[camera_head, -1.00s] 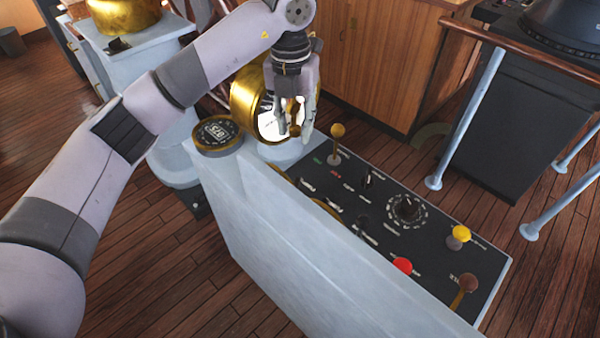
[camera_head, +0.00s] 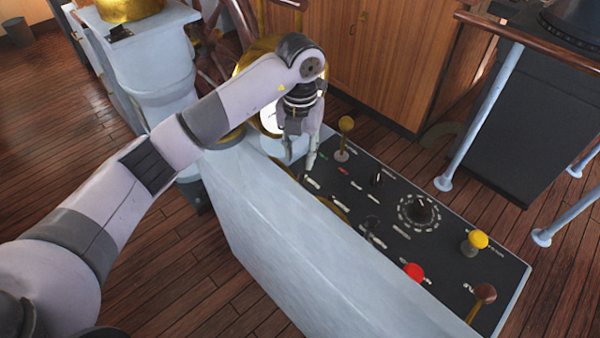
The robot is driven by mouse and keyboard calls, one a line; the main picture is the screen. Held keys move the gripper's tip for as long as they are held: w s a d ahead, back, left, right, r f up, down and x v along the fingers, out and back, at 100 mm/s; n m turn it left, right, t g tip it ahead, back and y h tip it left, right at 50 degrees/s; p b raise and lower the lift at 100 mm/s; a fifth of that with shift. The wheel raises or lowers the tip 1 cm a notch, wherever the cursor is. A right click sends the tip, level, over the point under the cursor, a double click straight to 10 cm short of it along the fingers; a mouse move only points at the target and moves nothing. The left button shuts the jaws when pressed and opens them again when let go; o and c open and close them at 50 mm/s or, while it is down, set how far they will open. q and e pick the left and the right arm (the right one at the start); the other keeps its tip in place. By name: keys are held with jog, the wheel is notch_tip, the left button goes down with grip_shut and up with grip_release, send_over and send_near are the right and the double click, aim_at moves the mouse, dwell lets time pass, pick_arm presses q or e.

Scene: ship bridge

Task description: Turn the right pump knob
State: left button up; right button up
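The black control panel (camera_head: 400,240) carries several knobs and levers. A small black knob (camera_head: 377,179) sits in its upper part. Another dark knob (camera_head: 372,223) sits lower, near the pale console wall. A larger black knob (camera_head: 422,212) has a ring of white marks. The labels are too small to read, so I cannot tell which is the right pump knob. My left gripper (camera_head: 300,160) points down over the panel's far left end, its fingers apart with nothing seen between them. It is left of these knobs. My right gripper is not in view.
A brass-knobbed lever (camera_head: 345,135) stands just right of my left gripper. A yellow knob (camera_head: 476,241), a red knob (camera_head: 413,272) and a brown-knobbed lever (camera_head: 484,294) stand at the near right. The pale console wall (camera_head: 270,230) rises along the panel's near side.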

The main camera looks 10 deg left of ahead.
aim_at(300, 179)
pick_arm(q)
notch_tip(300, 179, down, 8)
jog(key=shift+r+p, duration=0.25)
jog(key=shift+p, duration=0.6)
jog(key=shift+f, duration=0.6)
jog(key=shift+c, duration=0.6)
grip_shut()
